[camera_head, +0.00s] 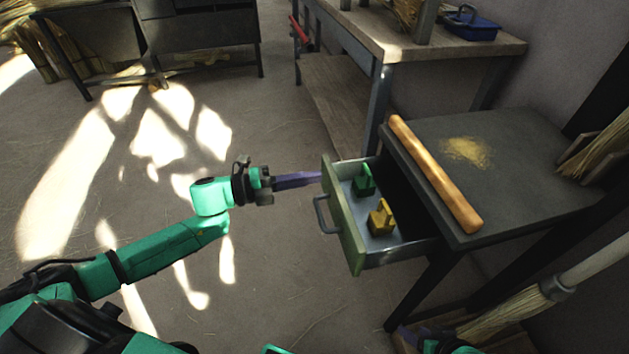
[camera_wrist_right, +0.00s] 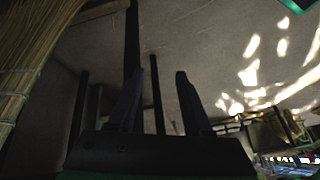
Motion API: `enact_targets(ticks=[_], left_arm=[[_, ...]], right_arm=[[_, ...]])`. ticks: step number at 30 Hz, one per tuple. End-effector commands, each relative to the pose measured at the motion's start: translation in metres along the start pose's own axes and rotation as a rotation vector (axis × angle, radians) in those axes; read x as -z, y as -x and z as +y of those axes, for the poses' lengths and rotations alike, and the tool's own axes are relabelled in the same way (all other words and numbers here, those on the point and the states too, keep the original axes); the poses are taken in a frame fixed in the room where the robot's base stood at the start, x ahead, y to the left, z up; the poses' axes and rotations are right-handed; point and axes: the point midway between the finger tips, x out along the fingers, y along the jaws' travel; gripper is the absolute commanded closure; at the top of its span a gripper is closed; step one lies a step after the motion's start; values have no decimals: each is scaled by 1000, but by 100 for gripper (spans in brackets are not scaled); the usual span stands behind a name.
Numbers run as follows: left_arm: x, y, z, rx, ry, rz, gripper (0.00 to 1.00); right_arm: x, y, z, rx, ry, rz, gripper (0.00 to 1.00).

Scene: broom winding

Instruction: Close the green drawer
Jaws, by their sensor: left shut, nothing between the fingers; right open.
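The green drawer (camera_head: 347,230) is pulled out of the dark table, its open inside showing in the head view. Its front carries a grey handle (camera_head: 322,214). Inside lie a green object (camera_head: 363,181) and a yellow object (camera_head: 381,218). My left gripper (camera_head: 318,178) is shut and empty, its fingertips close to the far upper part of the drawer front; I cannot tell whether they touch. My right gripper is partly visible at the bottom edge of the head view, below the table, and its fingers stand apart and empty in the right wrist view (camera_wrist_right: 159,76).
A wooden roller (camera_head: 432,172) lies on the dark table (camera_head: 525,160) above the drawer. A broom (camera_head: 555,288) leans at the lower right near my right gripper. A workbench (camera_head: 430,45) with a blue tray (camera_head: 471,24) stands behind. Floor left of the drawer is clear.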

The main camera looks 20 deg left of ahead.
Motion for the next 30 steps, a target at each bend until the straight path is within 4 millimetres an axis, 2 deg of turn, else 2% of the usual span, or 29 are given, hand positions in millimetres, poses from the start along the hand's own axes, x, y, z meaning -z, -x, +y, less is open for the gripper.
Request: enact_targets(ticks=[3, 14, 17, 22, 27, 30], left_arm=[[0, -11, 0, 1, 1, 0, 100], [0, -14, 0, 0, 2, -1, 100], [0, -22, 1, 3, 2, 0, 100], [-1, -62, 1, 6, 1, 0, 100], [-1, -110, -1, 5, 2, -1, 100], [-1, -128, 0, 3, 2, -2, 100]], right_arm=[[2, -6, -4, 12, 2, 32, 50], [3, -7, -5, 16, 2, 41, 50], [3, -13, -8, 25, 3, 62, 50], [6, -29, -20, 61, 2, 152, 50], [9, -30, -23, 70, 0, 178, 50], [9, -30, -24, 71, -1, 181, 50]])
